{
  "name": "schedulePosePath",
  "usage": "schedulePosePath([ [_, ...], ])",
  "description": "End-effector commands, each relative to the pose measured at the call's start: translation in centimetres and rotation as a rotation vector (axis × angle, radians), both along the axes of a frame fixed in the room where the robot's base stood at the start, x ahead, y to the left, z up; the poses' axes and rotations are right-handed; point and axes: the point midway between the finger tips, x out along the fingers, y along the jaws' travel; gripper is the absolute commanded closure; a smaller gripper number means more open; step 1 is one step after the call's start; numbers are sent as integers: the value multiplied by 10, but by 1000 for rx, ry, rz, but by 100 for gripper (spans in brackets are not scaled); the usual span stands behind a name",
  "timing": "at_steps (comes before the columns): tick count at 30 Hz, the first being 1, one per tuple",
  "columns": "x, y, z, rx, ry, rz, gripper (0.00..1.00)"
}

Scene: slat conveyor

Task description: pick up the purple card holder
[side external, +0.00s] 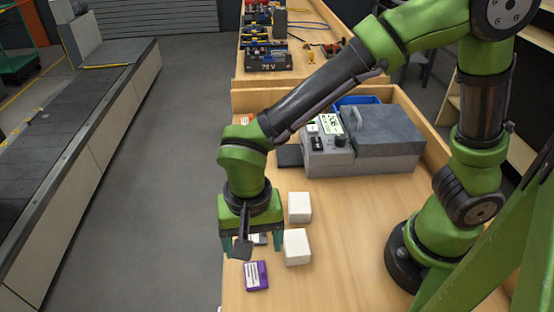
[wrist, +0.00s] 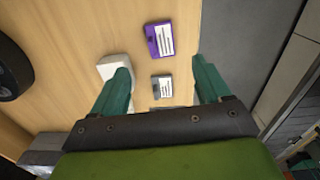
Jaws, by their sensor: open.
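The purple card holder (side external: 256,276) lies flat on the wooden bench near its left edge, with a white label on top. In the wrist view the purple card holder (wrist: 160,40) lies beyond the fingertips, between their lines. My gripper (side external: 251,248) is open and empty, pointing down above the bench, a little behind the card holder. In the wrist view its two green fingers (wrist: 162,72) are spread apart. A grey card holder (wrist: 162,86) with a white label lies between the fingers in that view; in the side view my gripper mostly hides it.
Two white blocks (side external: 297,247) (side external: 299,207) stand to the right of my gripper. A grey machine (side external: 328,150) stands farther back on the bench (side external: 340,270). The conveyor (side external: 75,130) is at the left, across the floor. The bench front is clear.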

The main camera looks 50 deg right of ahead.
Motion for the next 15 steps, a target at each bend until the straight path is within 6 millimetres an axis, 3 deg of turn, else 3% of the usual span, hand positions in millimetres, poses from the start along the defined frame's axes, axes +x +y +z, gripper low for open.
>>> schedulePosePath([
  [3, -1, 0, -23, -2, 3, 0, 23],
  [11, -1, 0, -42, -1, 2, -1, 23],
  [15, -1, 1, -63, -3, 4, 2, 23],
])
